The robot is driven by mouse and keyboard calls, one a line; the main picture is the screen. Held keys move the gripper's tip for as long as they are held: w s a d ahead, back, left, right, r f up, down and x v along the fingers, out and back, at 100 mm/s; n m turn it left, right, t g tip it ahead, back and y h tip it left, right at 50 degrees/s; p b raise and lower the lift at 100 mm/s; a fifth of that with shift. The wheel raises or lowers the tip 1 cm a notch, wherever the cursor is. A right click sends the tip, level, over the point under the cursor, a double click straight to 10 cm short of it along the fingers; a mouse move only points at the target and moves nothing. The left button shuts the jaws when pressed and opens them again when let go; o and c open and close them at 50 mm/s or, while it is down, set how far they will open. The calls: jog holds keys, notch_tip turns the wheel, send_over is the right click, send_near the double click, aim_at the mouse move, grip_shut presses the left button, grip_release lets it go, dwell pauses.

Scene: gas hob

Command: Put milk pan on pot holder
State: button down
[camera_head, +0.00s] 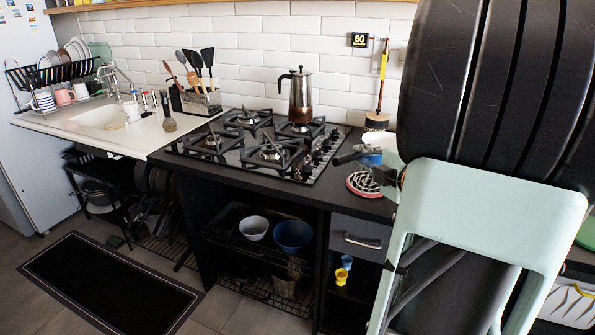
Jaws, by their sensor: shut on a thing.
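The pot holder (363,184) is a round pinkish-red piece with pale coils, lying on the dark counter to the right of the hob. The milk pan (394,150) looks like a pale body, partly hidden behind my arm, above and just right of the pot holder. A dark, handle-like bar (350,155) points left from beside it. My gripper (384,175) shows only as small dark parts at the arm's edge, close to the pan. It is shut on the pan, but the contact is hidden. I cannot tell whether the pan touches the counter.
A black gas hob (262,150) carries a moka pot (299,98) on a back burner. A wooden stand (376,121) and a blue item (372,156) are near the pan. The sink (105,118) is left. My arm blocks the right side.

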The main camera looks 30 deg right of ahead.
jog(key=shift+w+a+f+b, duration=0.1)
jog(key=shift+w+f+b, duration=0.65)
jog(key=shift+f, duration=0.55)
jog(key=shift+w+f+b, duration=0.5)
jog(key=shift+f+b, duration=0.45)
jog(key=shift+f, duration=0.3)
jog(key=shift+w+a+f+b, duration=0.1)
jog(key=shift+w+f+b, duration=0.65)
jog(key=shift+f, duration=0.55)
jog(key=shift+s, duration=0.1)
jog(key=shift+f, duration=0.1)
jog(key=c, duration=1.9)
grip_release()
jog(key=shift+c, duration=0.2)
jog(key=shift+s, duration=0.15)
jog(key=p+v, duration=0.2)
jog(key=v, duration=0.9)
jog(key=shift+s, duration=0.4)
